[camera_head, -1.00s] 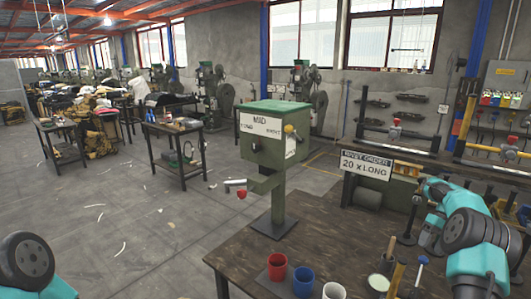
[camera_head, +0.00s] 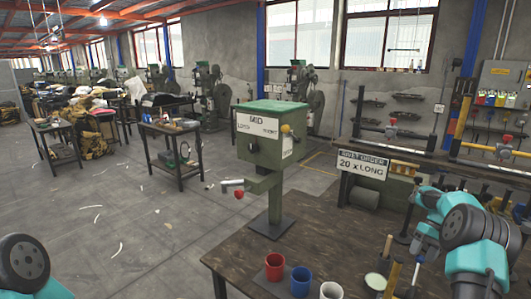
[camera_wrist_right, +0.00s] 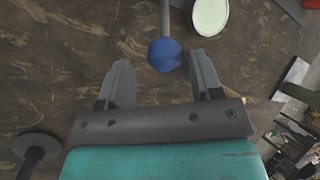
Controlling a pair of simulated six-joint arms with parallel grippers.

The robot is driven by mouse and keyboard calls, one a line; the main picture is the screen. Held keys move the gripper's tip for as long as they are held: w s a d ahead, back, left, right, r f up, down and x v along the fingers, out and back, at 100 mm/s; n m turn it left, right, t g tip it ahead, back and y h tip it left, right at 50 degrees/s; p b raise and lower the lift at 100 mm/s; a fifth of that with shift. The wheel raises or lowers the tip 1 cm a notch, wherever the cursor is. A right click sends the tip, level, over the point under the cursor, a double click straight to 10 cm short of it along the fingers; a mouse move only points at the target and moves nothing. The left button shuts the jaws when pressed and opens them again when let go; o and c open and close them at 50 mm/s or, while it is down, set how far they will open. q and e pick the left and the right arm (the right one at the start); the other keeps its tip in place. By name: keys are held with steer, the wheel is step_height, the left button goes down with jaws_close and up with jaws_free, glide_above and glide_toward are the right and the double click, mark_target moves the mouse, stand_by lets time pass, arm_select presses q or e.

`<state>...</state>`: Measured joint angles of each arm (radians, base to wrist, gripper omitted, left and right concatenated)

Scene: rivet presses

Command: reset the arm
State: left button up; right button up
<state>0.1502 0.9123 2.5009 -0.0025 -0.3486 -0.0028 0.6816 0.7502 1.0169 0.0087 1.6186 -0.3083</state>
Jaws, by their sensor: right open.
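My right gripper (camera_head: 424,246) is over the right part of the dark wooden workbench (camera_head: 330,240), at the right of the head view. In the right wrist view its two grey fingers (camera_wrist_right: 158,60) are apart, with nothing clamped between them. A blue round knob on a grey rod (camera_wrist_right: 164,55) shows at the gap between the fingertips; I cannot tell how far below them it is. Only a joint of my left arm shows at the lower left of the head view; the left gripper is out of view.
The green press (camera_head: 272,150) stands at the bench's far left corner. Red (camera_head: 275,267), blue (camera_head: 301,281) and white (camera_head: 332,291) cups stand along the front. A pale-topped pot (camera_head: 375,282) and the rivet order sign (camera_head: 363,165) are nearby. The middle of the bench is clear.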

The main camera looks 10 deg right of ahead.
steer(key=shift+s+a+f, duration=0.15)
steer(key=shift+a+f, duration=0.2)
steer(key=shift+f, duration=0.2)
steer(key=shift+s+a, duration=0.1)
steer(key=shift+a, duration=0.1)
steer(key=shift+s+a+r, duration=0.5)
steer(key=shift+a+r, duration=0.15)
steer(key=shift+r, duration=0.2)
